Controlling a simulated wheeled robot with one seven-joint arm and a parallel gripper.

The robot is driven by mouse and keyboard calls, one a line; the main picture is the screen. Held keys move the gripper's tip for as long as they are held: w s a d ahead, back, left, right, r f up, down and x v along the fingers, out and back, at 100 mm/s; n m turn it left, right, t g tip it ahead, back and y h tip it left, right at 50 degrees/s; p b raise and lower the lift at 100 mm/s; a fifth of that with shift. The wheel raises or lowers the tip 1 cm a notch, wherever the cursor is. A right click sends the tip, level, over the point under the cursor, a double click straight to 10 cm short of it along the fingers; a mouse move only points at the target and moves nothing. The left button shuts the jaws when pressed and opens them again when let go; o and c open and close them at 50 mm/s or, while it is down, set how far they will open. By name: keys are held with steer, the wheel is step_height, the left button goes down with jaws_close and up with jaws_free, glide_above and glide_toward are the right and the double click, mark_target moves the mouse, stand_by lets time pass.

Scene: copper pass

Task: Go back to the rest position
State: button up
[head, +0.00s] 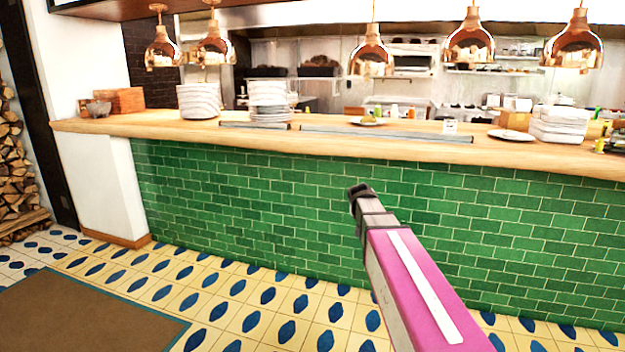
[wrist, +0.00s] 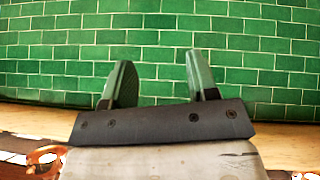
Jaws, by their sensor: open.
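My gripper (wrist: 160,85) shows in the wrist view with its two fingers apart and nothing between them. Behind the fingers is the green tiled front of the counter. In the head view my arm reaches forward from the lower right, and my gripper (head: 358,192) is at its far end, small and dark, in front of the green tiles and below the counter top. It touches nothing that I can see. Its finger opening is hard to make out in the head view.
A wooden counter top (head: 340,142) runs across, bearing stacked plates (head: 198,101), a plate of food (head: 368,121) and white dishes (head: 558,124). Copper lamps (head: 371,57) hang above it. The patterned floor (head: 255,305) is clear. A brown mat (head: 85,315) lies at left, near stacked firewood (head: 18,175).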

steer(key=s+f+n+g+y, duration=0.1)
steer(key=s+f+g, duration=0.2)
steer(key=s+f, duration=0.6)
steer(key=s+a+f+n+g+y, duration=0.1)
steer(key=s+f+g, duration=0.3)
steer(key=s+f, duration=0.6)
steer(key=s+y, duration=0.1)
steer(key=s, duration=0.7)
steer(key=shift+a+f, duration=0.2)
steer(key=shift+a, duration=0.1)
steer(key=shift+w, duration=0.1)
